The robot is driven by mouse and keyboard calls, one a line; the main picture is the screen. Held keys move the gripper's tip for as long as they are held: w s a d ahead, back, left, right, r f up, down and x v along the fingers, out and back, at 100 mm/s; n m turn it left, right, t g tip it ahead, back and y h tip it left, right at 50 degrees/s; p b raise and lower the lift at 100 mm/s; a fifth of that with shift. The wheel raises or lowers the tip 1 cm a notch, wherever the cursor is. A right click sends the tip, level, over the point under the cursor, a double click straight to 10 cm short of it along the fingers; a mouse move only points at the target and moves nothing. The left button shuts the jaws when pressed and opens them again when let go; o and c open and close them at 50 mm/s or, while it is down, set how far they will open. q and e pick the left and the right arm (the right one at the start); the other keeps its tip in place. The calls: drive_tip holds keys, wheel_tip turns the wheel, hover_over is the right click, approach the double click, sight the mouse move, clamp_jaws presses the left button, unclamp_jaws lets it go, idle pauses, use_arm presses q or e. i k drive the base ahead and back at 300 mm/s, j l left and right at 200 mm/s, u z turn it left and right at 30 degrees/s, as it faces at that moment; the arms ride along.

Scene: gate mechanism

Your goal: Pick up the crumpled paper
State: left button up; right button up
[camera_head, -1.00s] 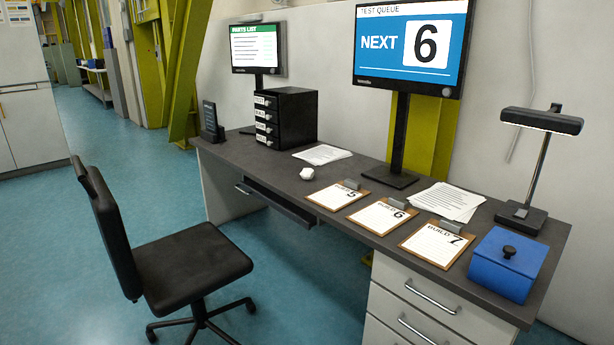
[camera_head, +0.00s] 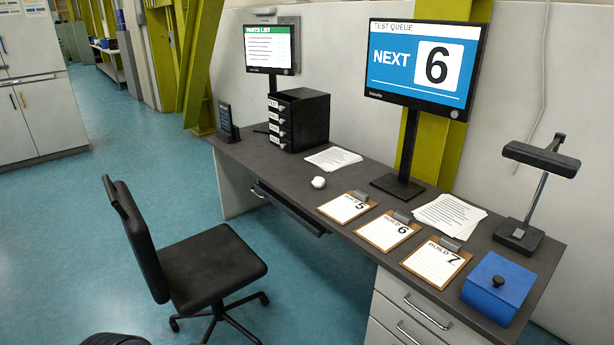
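A small white crumpled lump, which looks like the crumpled paper (camera_head: 318,182), lies on the dark desk top (camera_head: 262,172). It is in front of a flat stack of papers (camera_head: 333,158) and behind the clipboard marked 5 (camera_head: 347,207). Nothing touches it. Neither of my grippers shows in the head view. A dark rounded shape at the bottom edge, left of centre, is too cut off to identify.
A black office chair (camera_head: 212,268) stands in front of the desk's left half. Clipboards, a blue lidded box (camera_head: 497,288), a lamp (camera_head: 538,190), a large monitor (camera_head: 422,68) and a black drawer unit (camera_head: 300,120) occupy the desk. The floor at left is clear.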

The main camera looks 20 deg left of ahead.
sight(319, 182)
drive_tip(key=i+u, duration=0.15)
drive_tip(key=u, duration=0.25)
drive_tip(key=i+j+u, duration=0.1)
drive_tip(key=u, duration=0.3)
drive_tip(key=i+u, duration=0.15)
drive_tip(key=u, duration=0.2)
drive_tip(key=i+l+u, duration=0.3)
drive_tip(key=i, duration=0.35)
drive_tip(key=i+l+u, duration=0.35)
drive_tip(key=i+l, duration=0.6)
